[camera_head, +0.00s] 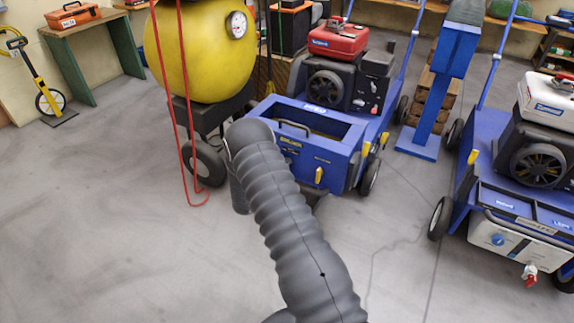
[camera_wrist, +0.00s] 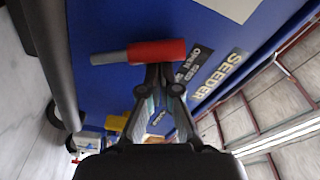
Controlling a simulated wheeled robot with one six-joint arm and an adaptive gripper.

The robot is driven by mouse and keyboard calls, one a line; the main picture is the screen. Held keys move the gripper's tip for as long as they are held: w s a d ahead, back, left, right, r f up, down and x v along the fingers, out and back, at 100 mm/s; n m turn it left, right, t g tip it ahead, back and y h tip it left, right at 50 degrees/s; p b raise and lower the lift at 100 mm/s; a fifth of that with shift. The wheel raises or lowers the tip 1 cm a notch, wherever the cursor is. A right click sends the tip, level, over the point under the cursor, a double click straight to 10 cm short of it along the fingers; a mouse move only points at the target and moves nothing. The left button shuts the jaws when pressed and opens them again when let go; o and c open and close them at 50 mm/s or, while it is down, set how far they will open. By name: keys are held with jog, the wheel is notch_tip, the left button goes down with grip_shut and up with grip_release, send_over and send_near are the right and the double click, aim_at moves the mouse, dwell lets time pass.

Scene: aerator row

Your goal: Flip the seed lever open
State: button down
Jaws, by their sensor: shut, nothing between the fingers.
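The seed lever (camera_wrist: 150,52) has a red grip and a grey end and lies across the blue panel of the seeder box in the wrist view. Lettering reading "SEEDER" and a smaller label with "OPEN" are beside it. My gripper (camera_wrist: 162,72) is shut and empty, with its tips at the red grip's edge; I cannot tell whether they touch it. In the head view the blue seeder box (camera_head: 345,160) is on the front of the middle machine. My arm hides the red lever and most of my gripper there.
A yellow handle (camera_head: 319,176) is on the box's front, right of my arm. A yellow tank (camera_head: 200,48) with red hoses stands left. Another blue machine (camera_head: 500,165) stands right. The floor at front left is clear.

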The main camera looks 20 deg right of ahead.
jog(key=shift+w+a, duration=0.1)
jog(key=shift+a, duration=0.05)
dwell(0.5)
jog(key=v, duration=1)
jog(key=shift+f, duration=0.1)
dwell(0.3)
